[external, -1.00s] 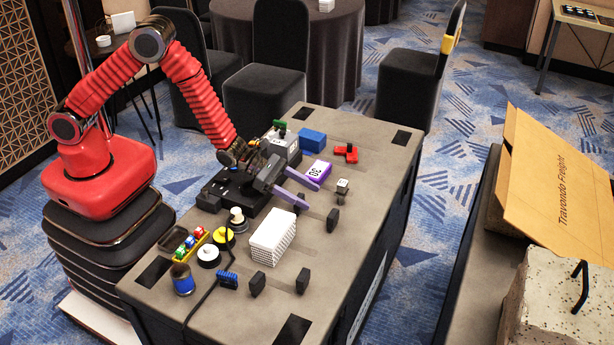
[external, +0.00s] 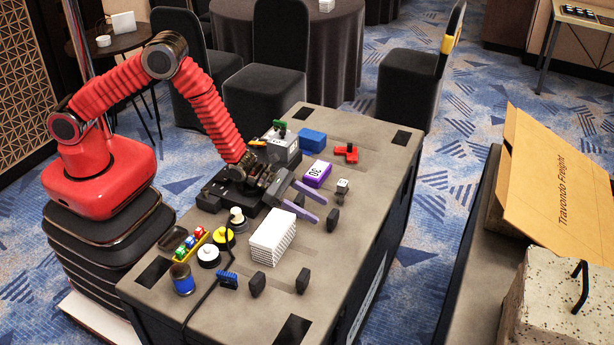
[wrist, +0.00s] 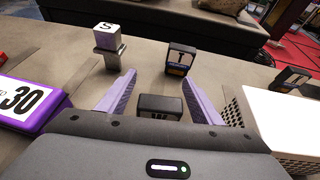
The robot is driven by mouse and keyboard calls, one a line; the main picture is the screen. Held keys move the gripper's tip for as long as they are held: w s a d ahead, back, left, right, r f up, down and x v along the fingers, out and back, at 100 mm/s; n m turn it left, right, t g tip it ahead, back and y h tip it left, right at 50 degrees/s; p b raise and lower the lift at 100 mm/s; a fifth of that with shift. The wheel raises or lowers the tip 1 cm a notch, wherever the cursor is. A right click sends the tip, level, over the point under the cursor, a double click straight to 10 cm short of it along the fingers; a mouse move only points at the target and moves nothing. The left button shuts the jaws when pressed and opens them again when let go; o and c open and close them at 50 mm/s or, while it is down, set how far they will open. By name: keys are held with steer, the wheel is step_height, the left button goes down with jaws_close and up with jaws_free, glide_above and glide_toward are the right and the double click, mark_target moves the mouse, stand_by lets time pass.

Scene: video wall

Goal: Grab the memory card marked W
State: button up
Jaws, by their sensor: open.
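My gripper (external: 320,210) is open, its two purple fingers reaching low over the case top; they also show in the wrist view (wrist: 159,78). A small dark memory card (wrist: 160,103) stands between the fingers, with a gap on each side. Its light marking looks like a W, but my gripper's body hides the lower part. Another dark card (wrist: 180,62) with a different, unclear letter stands beyond the right fingertip; it also shows in the external view (external: 333,219). The nearer card is mostly hidden by my fingers in the external view.
A white S cube (wrist: 106,37) on a small stand is beyond the left finger. A purple box marked 30 (wrist: 24,103) is at left, a white perforated box (external: 270,240) at right. Two more dark cards (external: 303,280) (external: 257,285) stand near the front.

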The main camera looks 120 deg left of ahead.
steer(key=shift+c, duration=0.2)
steer(key=c, duration=1.1)
